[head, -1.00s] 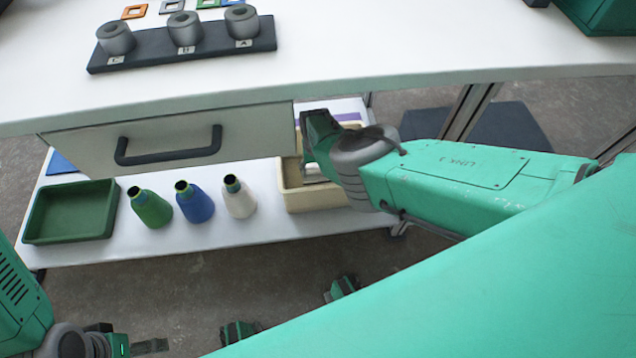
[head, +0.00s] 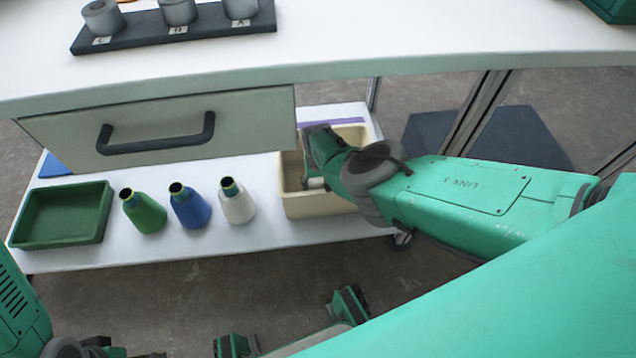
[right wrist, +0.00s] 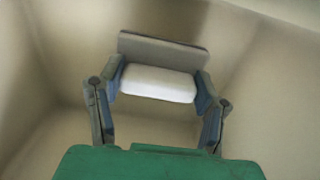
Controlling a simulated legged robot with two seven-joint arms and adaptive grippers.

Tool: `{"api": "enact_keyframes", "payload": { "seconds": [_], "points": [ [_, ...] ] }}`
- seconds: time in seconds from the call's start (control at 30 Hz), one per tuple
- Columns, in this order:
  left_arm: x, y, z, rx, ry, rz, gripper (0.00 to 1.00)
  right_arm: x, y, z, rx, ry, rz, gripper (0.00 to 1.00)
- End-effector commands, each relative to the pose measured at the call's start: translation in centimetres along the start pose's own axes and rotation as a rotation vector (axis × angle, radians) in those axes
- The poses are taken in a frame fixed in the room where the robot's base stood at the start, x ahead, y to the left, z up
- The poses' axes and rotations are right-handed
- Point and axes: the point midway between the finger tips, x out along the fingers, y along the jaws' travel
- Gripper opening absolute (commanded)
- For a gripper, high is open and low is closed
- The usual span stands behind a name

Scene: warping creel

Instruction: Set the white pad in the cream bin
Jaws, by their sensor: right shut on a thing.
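The cream bin (head: 318,206) stands on the lower shelf, to the right of the cones. My right gripper (head: 313,183) reaches down into it, and my wrist covers part of the bin. In the right wrist view the gripper (right wrist: 158,88) is shut on the white pad (right wrist: 158,84), with one finger at each end. A flat grey-brown piece (right wrist: 163,49) shows just beyond the pad, and the bin's pale walls surround both. I cannot tell whether the pad touches the bin floor. My left gripper (head: 132,354) is at the bottom left edge, mostly cut off.
A green cone (head: 144,212), a blue cone (head: 190,208) and a white cone (head: 238,204) stand left of the bin. A green tray (head: 62,215) lies farther left. The tabletop and its drawer (head: 160,130) overhang the shelf. A purple strip (head: 335,122) lies behind the bin.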

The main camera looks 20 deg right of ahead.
Motion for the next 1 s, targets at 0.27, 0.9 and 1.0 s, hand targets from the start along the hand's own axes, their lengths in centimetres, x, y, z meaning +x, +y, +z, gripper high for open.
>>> {"api": "enact_keyframes", "payload": {
  "seconds": [0.27, 0.9, 1.0],
  "points": [
    [0.0, 0.0, 0.0, 0.0, 0.0, 0.0, 0.8, 0.8, -0.1, -0.1, 0.0, 0.004, -0.006, 0.24],
    [0.1, 0.0, 0.0, 0.0, 0.0, 0.0, 0.8, 1.1, -0.1, 0.3, 0.002, -0.001, -0.003, 0.8],
    [0.1, 0.0, 0.0, 0.0, 0.0, 0.0, 0.8, 0.7, -0.1, 0.3, 0.003, -0.002, 0.0, 0.8]
  ]
}}
